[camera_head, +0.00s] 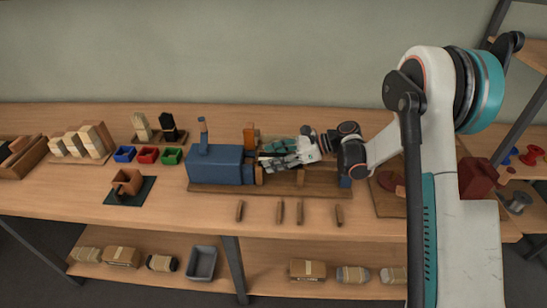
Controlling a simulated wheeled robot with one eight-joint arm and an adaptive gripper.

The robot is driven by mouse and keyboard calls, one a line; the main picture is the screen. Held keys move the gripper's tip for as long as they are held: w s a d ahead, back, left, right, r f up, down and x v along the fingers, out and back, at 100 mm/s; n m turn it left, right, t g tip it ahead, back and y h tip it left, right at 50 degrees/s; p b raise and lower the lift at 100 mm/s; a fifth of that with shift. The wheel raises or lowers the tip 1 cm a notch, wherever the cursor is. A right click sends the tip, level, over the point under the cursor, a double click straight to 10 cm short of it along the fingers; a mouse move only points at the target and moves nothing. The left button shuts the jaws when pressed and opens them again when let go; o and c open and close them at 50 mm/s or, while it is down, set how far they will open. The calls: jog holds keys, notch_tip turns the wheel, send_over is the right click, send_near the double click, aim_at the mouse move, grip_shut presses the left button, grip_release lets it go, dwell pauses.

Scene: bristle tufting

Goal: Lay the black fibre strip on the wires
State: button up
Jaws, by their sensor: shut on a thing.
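My gripper (268,162) reaches in from the right, low over the wooden base of the blue machine (215,165). Its fingers point left and are shut on a thin thing, which I take for the black fibre strip; the fingers hide nearly all of it. The wires are too fine to make out at this size, and the gripper covers the space beside the machine where it works. I cannot tell whether the strip touches them. A black fibre bundle (168,121) stands upright in a holder at the back, beside a pale bundle (142,126).
Blue (124,154), red (148,155) and green (172,156) bins stand left of the machine. An orange-brown post (249,138) rises behind the gripper. Several short wooden sticks (280,212) lie in front. A grey bin (201,263) sits on the lower shelf.

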jog(key=shift+f, duration=0.15)
jog(key=o, duration=1.1)
jog(key=v, duration=1.2)
